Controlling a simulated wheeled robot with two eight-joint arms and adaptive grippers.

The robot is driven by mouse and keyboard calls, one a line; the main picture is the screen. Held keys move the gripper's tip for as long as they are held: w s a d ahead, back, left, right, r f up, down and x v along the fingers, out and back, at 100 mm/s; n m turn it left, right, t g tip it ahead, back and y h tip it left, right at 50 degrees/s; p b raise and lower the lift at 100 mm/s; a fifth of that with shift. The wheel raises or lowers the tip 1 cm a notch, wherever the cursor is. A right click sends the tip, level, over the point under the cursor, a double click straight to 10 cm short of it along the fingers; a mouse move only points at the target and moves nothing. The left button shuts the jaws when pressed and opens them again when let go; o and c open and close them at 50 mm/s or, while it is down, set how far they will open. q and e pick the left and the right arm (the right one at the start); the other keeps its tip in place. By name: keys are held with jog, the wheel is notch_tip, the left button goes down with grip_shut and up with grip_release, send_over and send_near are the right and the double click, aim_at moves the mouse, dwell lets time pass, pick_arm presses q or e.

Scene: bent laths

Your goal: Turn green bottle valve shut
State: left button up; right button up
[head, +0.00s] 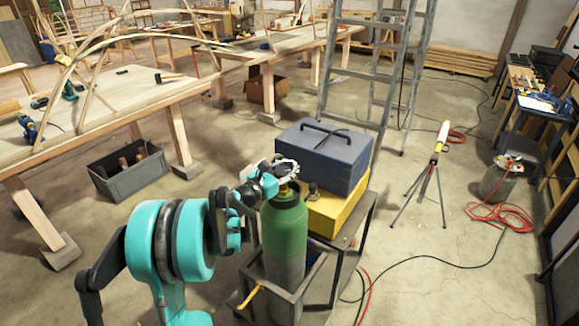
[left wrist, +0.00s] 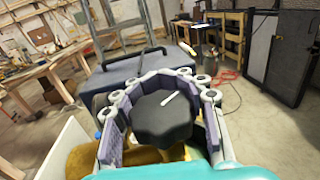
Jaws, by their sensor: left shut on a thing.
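The green bottle (head: 284,232) stands upright in a dark metal cart, green at the top and grey lower down. Its valve knob (left wrist: 162,117) is black and lobed, with a white mark on top, and fills the middle of the left wrist view. My left gripper (head: 285,168) is at the top of the bottle. In the left wrist view its fingers (left wrist: 160,92) curve around the knob on both sides and are shut on it. The valve body below is mostly hidden by the knob and gripper. My right gripper is not in view.
A blue-grey toolbox (head: 322,155) sits on a yellow case (head: 333,212) right beside the bottle. A stepladder (head: 370,65) stands behind. A tripod (head: 428,180) and a red hose (head: 498,215) are at right. A wooden table (head: 110,110) is at left.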

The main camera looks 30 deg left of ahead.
pick_arm(q)
jog(key=shift+d+m+g+h, duration=0.25)
jog(key=shift+m+h, duration=0.45)
jog(key=shift+h, duration=0.4)
jog(key=o, duration=1.3)
jog(key=shift+o, duration=0.2)
notch_tip(320, 180, up, 10)
jog(key=shift+o, duration=0.3)
